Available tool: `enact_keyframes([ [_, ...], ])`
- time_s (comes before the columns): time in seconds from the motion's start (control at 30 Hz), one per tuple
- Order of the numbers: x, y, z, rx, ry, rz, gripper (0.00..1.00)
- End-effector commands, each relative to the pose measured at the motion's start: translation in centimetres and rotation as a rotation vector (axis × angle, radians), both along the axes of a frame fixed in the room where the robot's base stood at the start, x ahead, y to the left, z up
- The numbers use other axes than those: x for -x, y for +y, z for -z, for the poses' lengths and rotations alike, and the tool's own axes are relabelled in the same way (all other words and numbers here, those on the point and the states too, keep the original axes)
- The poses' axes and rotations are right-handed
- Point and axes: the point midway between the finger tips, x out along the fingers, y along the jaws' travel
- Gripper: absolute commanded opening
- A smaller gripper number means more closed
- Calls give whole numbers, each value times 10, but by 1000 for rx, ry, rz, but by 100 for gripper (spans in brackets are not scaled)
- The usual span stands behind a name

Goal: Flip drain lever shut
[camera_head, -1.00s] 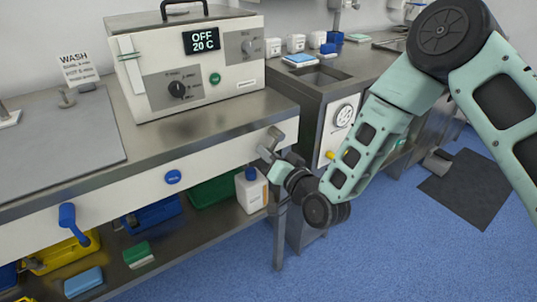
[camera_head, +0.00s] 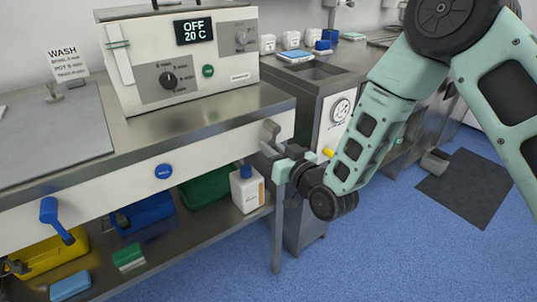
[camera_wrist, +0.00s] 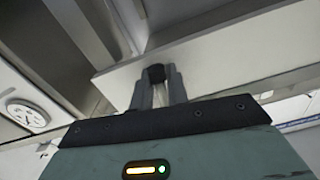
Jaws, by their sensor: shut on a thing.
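A grey lever (camera_head: 271,130) sits at the right end of the white front panel, under the bench edge. My gripper (camera_head: 270,150) is at this lever, reaching it from the lower right. In the wrist view, the two fingers of my gripper (camera_wrist: 157,92) are close together around a small dark end piece (camera_wrist: 155,73), in front of the white panel. I take this piece to be part of the lever. The fingers and my wrist hide much of the lever's lower part. A blue lever (camera_head: 55,218) hangs down at the left of the same panel, far from my gripper.
A bath unit (camera_head: 180,60) reading OFF 20 C stands on the bench above. A white bottle (camera_head: 246,190) and a green bin (camera_head: 208,186) are on the shelf below, close under my gripper. A cabinet with a round dial (camera_head: 341,110) is just right.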

Motion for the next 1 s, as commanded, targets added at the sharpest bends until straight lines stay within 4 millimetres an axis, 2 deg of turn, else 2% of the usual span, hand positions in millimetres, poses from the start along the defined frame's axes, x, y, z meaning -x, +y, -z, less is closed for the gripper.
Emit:
enact_keyframes([
  [0.33, -4, -7, 2, 121, -80, 0, 0],
  [0.87, -5, -9, 1, 144, -93, 2, 0],
  [0.9, -5, -9, 1, 143, -92, 2, 27],
  [0.93, -5, -9, 1, 143, -92, 2, 35],
  [1.0, -5, -9, 1, 142, -93, 2, 35],
])
